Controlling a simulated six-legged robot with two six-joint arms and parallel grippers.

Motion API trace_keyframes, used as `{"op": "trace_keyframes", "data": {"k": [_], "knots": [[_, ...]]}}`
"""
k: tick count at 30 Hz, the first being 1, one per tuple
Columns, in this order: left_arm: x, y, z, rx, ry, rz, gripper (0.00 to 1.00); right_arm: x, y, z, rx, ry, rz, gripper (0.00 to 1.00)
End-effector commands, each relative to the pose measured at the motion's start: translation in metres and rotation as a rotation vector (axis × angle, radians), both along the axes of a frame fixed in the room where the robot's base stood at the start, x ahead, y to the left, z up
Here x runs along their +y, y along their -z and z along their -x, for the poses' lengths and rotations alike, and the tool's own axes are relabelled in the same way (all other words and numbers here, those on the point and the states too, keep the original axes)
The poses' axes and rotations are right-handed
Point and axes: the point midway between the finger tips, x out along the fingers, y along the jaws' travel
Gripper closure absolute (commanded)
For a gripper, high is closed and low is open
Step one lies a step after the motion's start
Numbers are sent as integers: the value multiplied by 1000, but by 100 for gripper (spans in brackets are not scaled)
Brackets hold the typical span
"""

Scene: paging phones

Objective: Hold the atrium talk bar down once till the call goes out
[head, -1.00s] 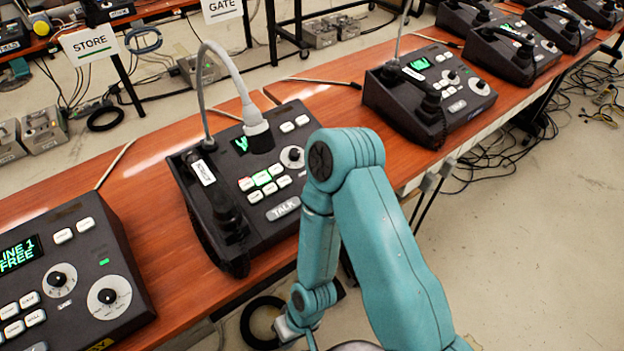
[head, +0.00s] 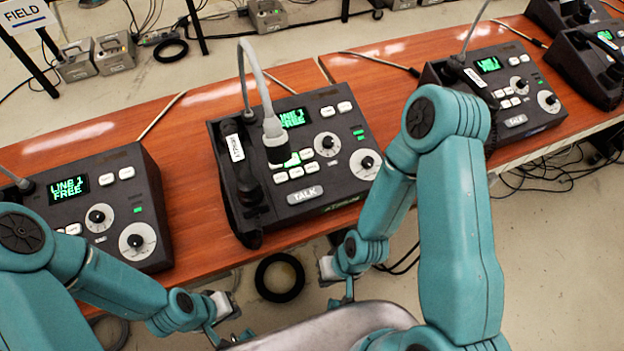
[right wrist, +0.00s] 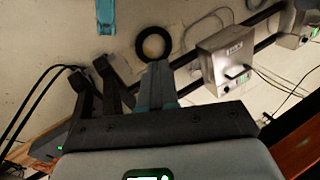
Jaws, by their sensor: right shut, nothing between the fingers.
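A dark desk phone console (head: 330,225) stands in the middle of the bench in the head view. Its light TALK bar (head: 305,195) is on the front lower face. Green lettering on its front edge seems to read ATRIUM, but is small. Its screen (head: 293,118) shows green text partly hidden by the gooseneck microphone (head: 272,127). A handset (head: 240,165) lies on its left side. My right gripper (head: 338,292) is below the bench's front edge, shut and empty, apart from the console; its fingers show in the right wrist view (right wrist: 158,85). My left gripper (head: 217,318) is low at left, its jaws unclear.
Another console (head: 105,215) at left shows LINE 1 FREE; one (head: 500,90) stands at right, with more beyond. The wooden bench (head: 195,195) is bare between consoles. A black ring (head: 280,277) and cables lie on the floor. A FIELD sign (head: 25,14) stands behind.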

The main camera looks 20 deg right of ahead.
Motion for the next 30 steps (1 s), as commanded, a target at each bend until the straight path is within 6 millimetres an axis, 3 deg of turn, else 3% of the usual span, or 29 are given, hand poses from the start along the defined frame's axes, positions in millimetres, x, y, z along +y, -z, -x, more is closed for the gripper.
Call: {"op": "trace_keyframes", "data": {"k": [2,5,13,17,18,24,27,30], "knots": [[0,-7,0,0,0,0,100,0,-8,-3,-10,-18,1,100],[0,-30,0,0,0,0,100,2,-40,-15,-48,-104,5,100],[0,-111,0,-1,0,0,100,-8,-174,-72,-235,-578,35,100],[0,-102,0,0,0,0,100,-16,-215,-105,-363,-923,70,100],[0,-103,0,1,0,0,100,-19,-233,-113,-401,-1033,82,100],[0,-105,0,0,0,0,100,-33,-315,-132,-544,-1494,135,100],[0,-106,0,0,0,0,100,-37,-338,-133,-576,-1621,146,100],[0,-106,0,0,0,0,100,-39,-346,-133,-587,-1672,149,100]]}}
